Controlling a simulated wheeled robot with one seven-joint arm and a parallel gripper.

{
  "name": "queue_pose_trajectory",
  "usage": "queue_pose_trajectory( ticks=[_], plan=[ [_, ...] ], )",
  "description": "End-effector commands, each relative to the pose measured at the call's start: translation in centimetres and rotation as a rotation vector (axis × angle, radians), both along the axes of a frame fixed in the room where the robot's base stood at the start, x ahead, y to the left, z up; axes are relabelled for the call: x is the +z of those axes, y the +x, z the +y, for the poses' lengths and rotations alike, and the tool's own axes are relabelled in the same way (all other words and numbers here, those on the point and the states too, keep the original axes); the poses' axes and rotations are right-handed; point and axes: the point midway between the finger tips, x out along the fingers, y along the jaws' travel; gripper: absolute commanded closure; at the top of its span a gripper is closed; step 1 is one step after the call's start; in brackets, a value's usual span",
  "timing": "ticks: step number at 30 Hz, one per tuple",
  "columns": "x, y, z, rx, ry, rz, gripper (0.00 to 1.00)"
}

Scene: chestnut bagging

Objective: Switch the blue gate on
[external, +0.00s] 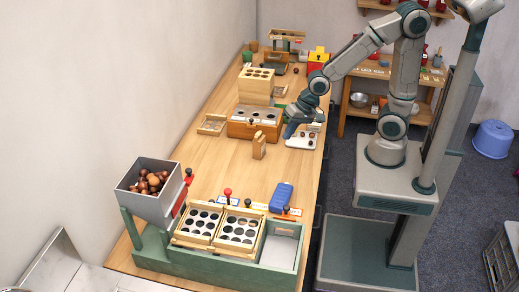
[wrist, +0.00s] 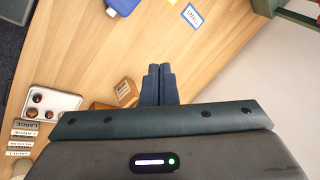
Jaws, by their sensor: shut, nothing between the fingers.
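My gripper (external: 290,133) is shut and empty over the table's right side, near a white tray. In the wrist view its dark blue fingers (wrist: 158,72) lie together with nothing between them. A blue-edged label (external: 228,200) lies behind the green sorting stand (external: 190,267); a blue-edged label also shows in the wrist view (wrist: 192,16). A red-knobbed lever (external: 228,193) and a black-knobbed lever (external: 248,203) stand near it. I cannot tell which lever works the blue gate or how it is set. My gripper is apart from both levers.
A blue bottle-like object (external: 281,197) lies between my gripper and the stand. A small wooden block (external: 259,146) stands near my gripper. The white tray (wrist: 72,100) holds a few chestnuts. A grey hopper (external: 143,202) of chestnuts stands at the left. The mid-table is mostly clear.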

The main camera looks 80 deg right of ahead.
Motion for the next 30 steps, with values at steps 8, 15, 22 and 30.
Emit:
queue_pose_trajectory(
  ticks=[8,15,22,30],
  plan=[
    [-6.1,3.4,6.2,-0.326,0.335,0.057,1.00],
    [-9.0,5.7,11.2,-0.640,0.668,0.158,1.00],
    [-9.7,7.7,14.7,-0.941,0.987,0.293,1.00],
    [-9.1,9.1,16.2,-1.143,1.197,0.401,1.00]
  ],
)
